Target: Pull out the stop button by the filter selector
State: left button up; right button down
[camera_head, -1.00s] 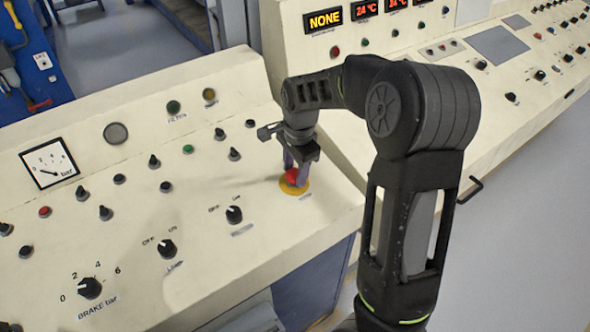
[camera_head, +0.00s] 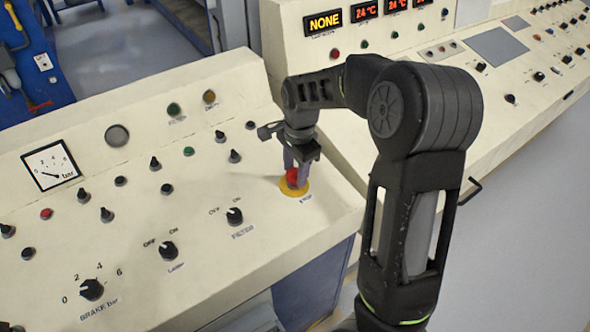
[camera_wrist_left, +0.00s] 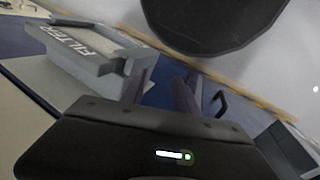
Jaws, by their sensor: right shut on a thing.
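The red stop button (camera_head: 292,178) stands on its yellow ring (camera_head: 295,188) at the right end of the near console, with a STOP label below it. My right gripper (camera_head: 296,169) comes down from above and is shut on the button; its fingers hide part of the red cap. The filter selector (camera_head: 234,216), a black knob with OFF and ON marks, is left of and nearer than the button. My left gripper (camera_wrist_left: 158,92) shows only in the left wrist view. Its two fingers stand apart with nothing visible between them.
The near console (camera_head: 200,282) carries several knobs, small buttons and a bar gauge (camera_head: 51,165). A second console (camera_head: 355,165) with red displays stands behind my right arm. In the left wrist view, a grey block marked FILTER (camera_wrist_left: 85,65) lies beside the left fingers.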

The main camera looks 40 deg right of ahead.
jog(key=shift+w+r, duration=0.1)
jog(key=shift+r, duration=0.05)
jog(key=c, duration=1.3)
grip_release()
jog(key=o, duration=0.3)
jog(key=shift+r, duration=0.1)
jog(key=shift+o, duration=1)
jog(key=r, duration=0.5)
jog(key=s+r+b, duration=0.1)
jog(key=r, duration=0.1)
jog(key=shift+r, duration=0.3)
